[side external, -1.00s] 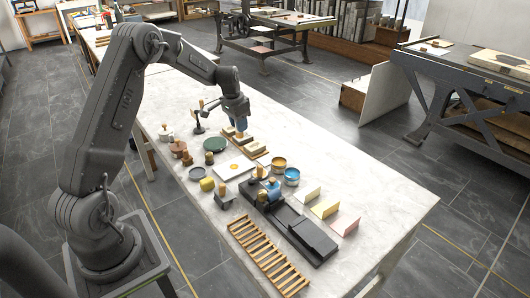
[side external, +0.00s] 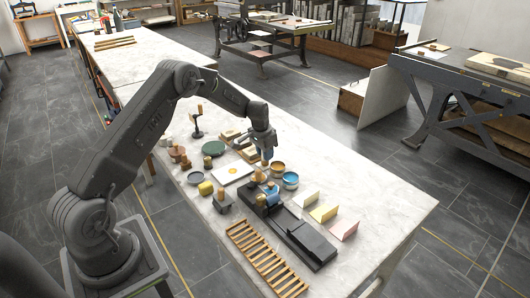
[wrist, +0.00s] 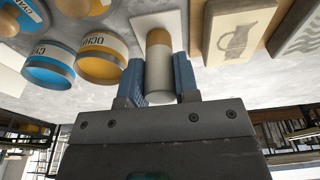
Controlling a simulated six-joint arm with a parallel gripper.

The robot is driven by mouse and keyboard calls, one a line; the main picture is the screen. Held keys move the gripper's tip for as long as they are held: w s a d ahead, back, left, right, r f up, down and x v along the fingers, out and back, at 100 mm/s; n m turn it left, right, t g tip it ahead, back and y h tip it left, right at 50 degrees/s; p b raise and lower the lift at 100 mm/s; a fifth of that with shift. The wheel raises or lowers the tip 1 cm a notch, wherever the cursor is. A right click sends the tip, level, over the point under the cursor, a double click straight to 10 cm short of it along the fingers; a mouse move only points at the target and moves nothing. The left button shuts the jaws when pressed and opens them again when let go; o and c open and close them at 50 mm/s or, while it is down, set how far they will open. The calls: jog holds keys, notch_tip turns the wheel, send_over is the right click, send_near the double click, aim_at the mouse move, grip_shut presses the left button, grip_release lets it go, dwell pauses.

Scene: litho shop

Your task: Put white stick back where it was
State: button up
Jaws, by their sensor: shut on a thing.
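The white stick (wrist: 158,85) is a pale cylinder with an orange-tan band, held between the two blue fingers of my gripper (wrist: 158,80) in the wrist view. In the side view my gripper (side external: 265,158) points down over the table, just behind the ochre can (side external: 277,169) and beside the stone rack. Only a small yellowish bit of the stick shows below the fingers there. A pale flat shape (wrist: 156,19) lies beyond the stick in the wrist view; I cannot tell what it is.
The ochre can (wrist: 101,62) and cyan can (wrist: 48,72) stand close by. Printed stones (wrist: 238,32) sit in a wooden rack. A black press (side external: 305,238), a slatted wooden rack (side external: 262,262) and coloured cards (side external: 323,212) lie nearer the front. The table's right side is clear.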

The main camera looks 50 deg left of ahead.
jog(key=shift+f, duration=0.1)
jog(key=o, duration=0.8)
jog(key=shift+o, duration=0.2)
jog(key=s+d+r, duration=0.3)
jog(key=r, duration=0.8)
jog(key=s+d+r, duration=0.3)
jog(key=d+r, duration=0.1)
jog(key=r, duration=0.6)
jog(key=s+d+r+t, duration=0.2)
jog(key=s+d+r, duration=0.6)
jog(key=s, duration=0.1)
jog(key=s+d+t, duration=0.1)
jog(key=s+d, duration=0.3)
jog(key=s, duration=0.5)
jog(key=s+d, duration=0.4)
jog(key=s, duration=0.6)
jog(key=shift+f+t, duration=0.35)
jog(key=shift+t, duration=0.05)
